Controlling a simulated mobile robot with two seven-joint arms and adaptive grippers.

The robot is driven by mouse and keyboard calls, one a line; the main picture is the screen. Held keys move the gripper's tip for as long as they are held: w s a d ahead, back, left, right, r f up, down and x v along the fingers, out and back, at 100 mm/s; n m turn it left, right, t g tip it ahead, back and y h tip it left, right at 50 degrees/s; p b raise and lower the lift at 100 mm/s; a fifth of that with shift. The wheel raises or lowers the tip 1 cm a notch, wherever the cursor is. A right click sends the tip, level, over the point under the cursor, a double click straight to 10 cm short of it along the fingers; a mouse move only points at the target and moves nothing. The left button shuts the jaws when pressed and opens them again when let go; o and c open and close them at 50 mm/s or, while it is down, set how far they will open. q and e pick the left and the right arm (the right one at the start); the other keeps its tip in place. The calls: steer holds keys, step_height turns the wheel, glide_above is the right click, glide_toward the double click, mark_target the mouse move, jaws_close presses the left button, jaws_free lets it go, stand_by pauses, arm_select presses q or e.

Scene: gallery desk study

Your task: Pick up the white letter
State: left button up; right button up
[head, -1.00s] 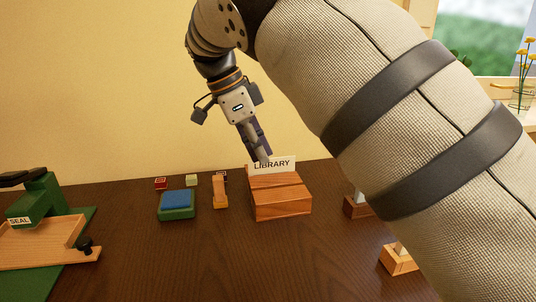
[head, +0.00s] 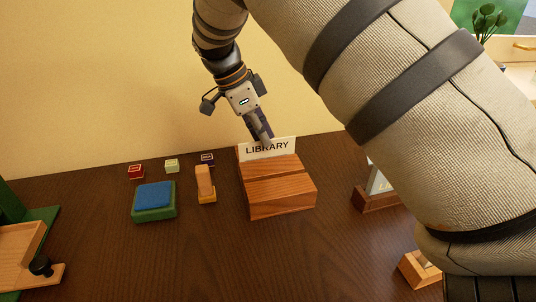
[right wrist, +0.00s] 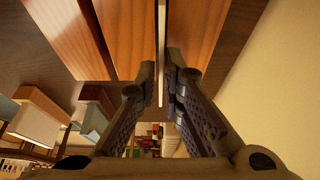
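The white letter (head: 283,149), a card printed "LIBRARY", stands upright in a slot of the wooden block (head: 284,199). In the right wrist view the letter (right wrist: 162,45) shows edge-on as a thin white strip. My right gripper (head: 264,143) comes from above at the letter's upper edge and hides part of its lettering. In the right wrist view the right gripper's fingers (right wrist: 162,85) are a little apart, one on each side of the strip, with narrow gaps visible. My left gripper is not in view.
Left of the block are a wooden stamp (head: 205,184), a blue-topped green pad (head: 154,196) and several small ink boxes (head: 172,166). A wooden tray (head: 18,252) is at far left. A wooden stand (head: 375,197) is right. The wall (head: 90,90) rises behind.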

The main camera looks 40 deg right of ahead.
mark_target(267, 156)
steer(key=shift+x, duration=1.55)
steer(key=shift+w, duration=0.1)
steer(key=shift+f, duration=0.1)
jaws_close()
